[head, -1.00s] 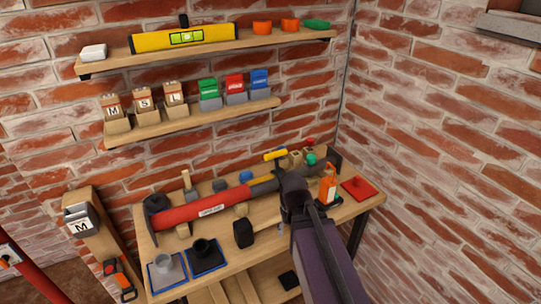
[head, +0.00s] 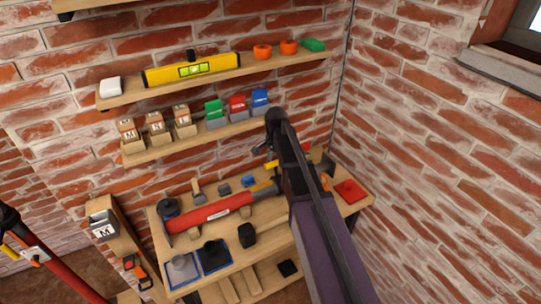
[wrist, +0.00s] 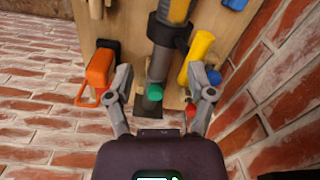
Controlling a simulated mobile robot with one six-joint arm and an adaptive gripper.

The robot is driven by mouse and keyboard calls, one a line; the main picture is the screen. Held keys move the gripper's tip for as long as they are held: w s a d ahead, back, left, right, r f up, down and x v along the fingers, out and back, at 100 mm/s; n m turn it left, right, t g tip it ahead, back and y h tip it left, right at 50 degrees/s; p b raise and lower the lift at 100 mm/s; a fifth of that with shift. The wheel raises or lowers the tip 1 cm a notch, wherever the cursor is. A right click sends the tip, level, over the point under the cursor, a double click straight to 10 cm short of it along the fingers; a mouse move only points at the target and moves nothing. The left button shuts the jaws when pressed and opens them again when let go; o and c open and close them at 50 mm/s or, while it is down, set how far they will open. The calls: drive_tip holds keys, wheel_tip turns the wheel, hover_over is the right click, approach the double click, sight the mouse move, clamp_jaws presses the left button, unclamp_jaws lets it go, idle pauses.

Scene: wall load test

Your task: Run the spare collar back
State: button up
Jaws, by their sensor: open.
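A long red tool (head: 215,209) lies along the bench, with a yellow section (head: 263,189) toward its right end. In the wrist view the yellow section (wrist: 180,10) meets a black collar (wrist: 168,31) around a grey rod (wrist: 157,65). I cannot tell whether this black ring is the spare collar. My gripper (wrist: 163,76) is open and empty, its fingers either side of the view of the rod's end, apparently clear of it.
The bench (head: 232,262) also holds a yellow-handled tool (wrist: 200,48), an orange item (wrist: 101,70), a green knob (wrist: 154,92) and a red plate (head: 350,190). The lower shelf (head: 150,154) holds several boxes. Orange rings (head: 263,51) sit on the upper shelf. A brick wall (head: 440,150) stands right.

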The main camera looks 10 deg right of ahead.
sight(271, 163)
drive_tip(key=w+r+m+p, duration=0.3)
drive_tip(key=w+r, duration=0.2)
drive_tip(key=w, duration=0.1)
drive_tip(key=shift+a+p, duration=0.15)
drive_tip(key=shift+p, duration=0.15)
drive_tip(key=shift+f, duration=0.15)
drive_tip(key=f+b, duration=0.6)
drive_tip(key=b, duration=0.1)
drive_tip(key=f+b, duration=0.7)
drive_tip(key=shift+w+f, duration=0.2)
drive_tip(key=shift+f, duration=0.1)
idle(0.4)
clamp_jaws()
idle(0.4)
